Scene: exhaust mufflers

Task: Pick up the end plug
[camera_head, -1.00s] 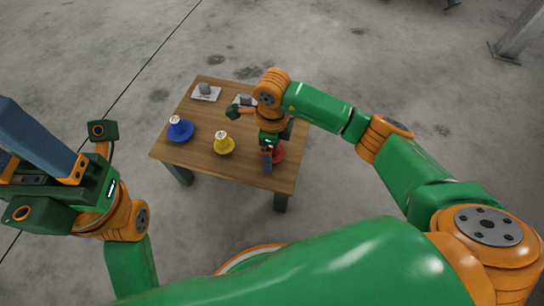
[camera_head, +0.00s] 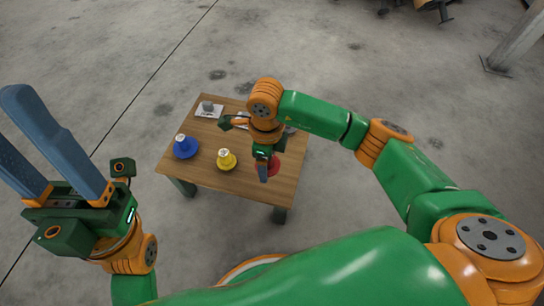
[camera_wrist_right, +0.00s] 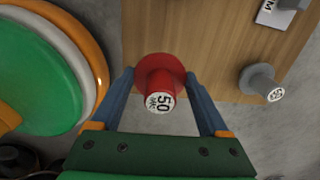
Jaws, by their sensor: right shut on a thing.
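The red end plug (camera_wrist_right: 160,76) has a wide round flange and a narrower stem with a white face marked 50. My right gripper (camera_wrist_right: 160,84) is shut on it, one blue finger on each side. In the head view the red plug (camera_head: 274,166) is partly hidden by my right gripper (camera_head: 265,168), over the table's right part. A blue plug (camera_head: 186,148) and a yellow plug (camera_head: 227,161) stand on the table. A grey plug (camera_wrist_right: 258,78) shows in the right wrist view. My left gripper (camera_head: 45,145) is open and empty, off the table's left side.
The wooden table (camera_head: 245,185) has bare room at its front. A white card with a grey piece on it (camera_head: 208,108) lies at the back left. Another white card (camera_wrist_right: 276,14) is partly out of frame in the wrist view.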

